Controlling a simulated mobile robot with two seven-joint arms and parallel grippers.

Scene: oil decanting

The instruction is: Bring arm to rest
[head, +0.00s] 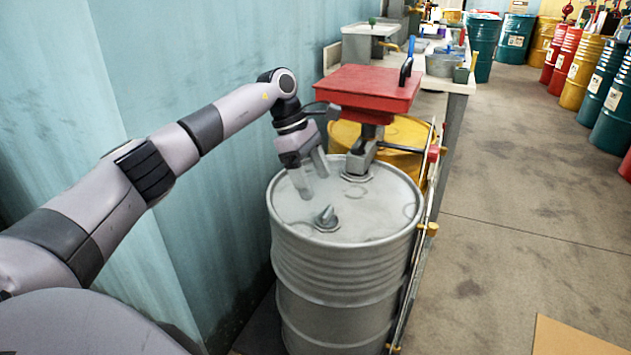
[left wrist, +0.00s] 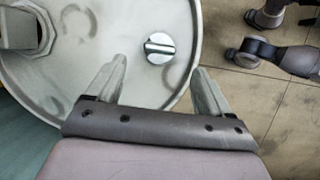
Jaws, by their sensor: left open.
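My left gripper (head: 314,180) is open and empty above the lid of a grey metal drum (head: 345,262). In the left wrist view its two fingers (left wrist: 158,88) stand wide apart over the drum lid (left wrist: 120,60). A small metal cap with a raised grip (head: 326,219) sits on the lid, in front of the fingers. The cap also shows in the left wrist view (left wrist: 159,47), apart from both fingers. My right gripper is not clearly shown in either view.
A red pump head (head: 368,86) with a grey stem stands on the drum, close to my left wrist. A yellow drum (head: 403,132) is behind it. A teal wall (head: 150,60) runs along the left. The floor (head: 540,220) on the right is open.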

